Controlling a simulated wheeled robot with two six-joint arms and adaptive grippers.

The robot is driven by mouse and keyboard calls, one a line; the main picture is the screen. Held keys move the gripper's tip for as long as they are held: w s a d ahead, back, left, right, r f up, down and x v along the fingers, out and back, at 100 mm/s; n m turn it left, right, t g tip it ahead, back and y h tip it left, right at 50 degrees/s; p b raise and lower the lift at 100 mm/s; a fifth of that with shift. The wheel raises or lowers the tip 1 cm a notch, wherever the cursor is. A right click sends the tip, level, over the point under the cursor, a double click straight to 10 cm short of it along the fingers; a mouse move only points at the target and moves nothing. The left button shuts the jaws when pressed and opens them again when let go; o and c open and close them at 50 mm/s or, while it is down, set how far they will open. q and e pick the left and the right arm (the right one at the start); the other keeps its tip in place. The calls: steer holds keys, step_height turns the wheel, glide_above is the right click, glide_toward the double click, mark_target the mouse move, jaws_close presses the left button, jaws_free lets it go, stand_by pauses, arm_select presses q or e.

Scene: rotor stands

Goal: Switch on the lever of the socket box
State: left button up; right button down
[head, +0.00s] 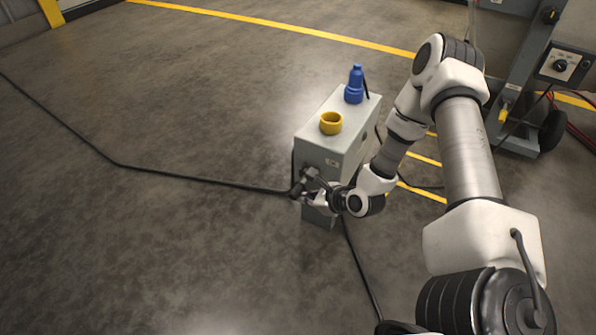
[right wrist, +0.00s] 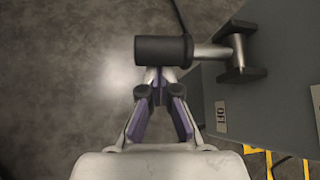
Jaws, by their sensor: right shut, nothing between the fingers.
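The grey socket box (head: 328,148) stands on the floor in the middle of the head view. Its lever (head: 298,190) is on the near face, partly covered by my right gripper (head: 312,198). In the right wrist view the lever's black cylindrical handle (right wrist: 163,50) sits on a metal arm running right to a black bracket (right wrist: 238,55). An OFF label (right wrist: 221,117) is on the box face below the bracket. My right gripper (right wrist: 157,78) is shut and empty, its tips right at the handle's lower side; whether they touch I cannot tell. My left gripper is out of view.
A yellow socket ring (head: 330,123) and a blue plug (head: 354,85) are on top of the box. A black cable (head: 200,181) crosses the floor to the box. A wheeled machine (head: 530,80) stands at the back right. The floor to the left is otherwise clear.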

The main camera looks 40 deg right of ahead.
steer(key=shift+a+r, duration=0.1)
steer(key=shift+r, duration=1.95)
steer(key=shift+w+d+r, duration=0.2)
steer(key=shift+d+r, duration=0.05)
steer(key=shift+s+f+b, duration=0.25)
steer(key=shift+f+b, duration=0.2)
steer(key=shift+f, duration=0.1)
steer(key=p, duration=0.9)
glide_toward(301, 189)
steer(key=s+d+f, duration=0.2)
steer(key=d, duration=0.1)
steer(key=shift+f, duration=0.15)
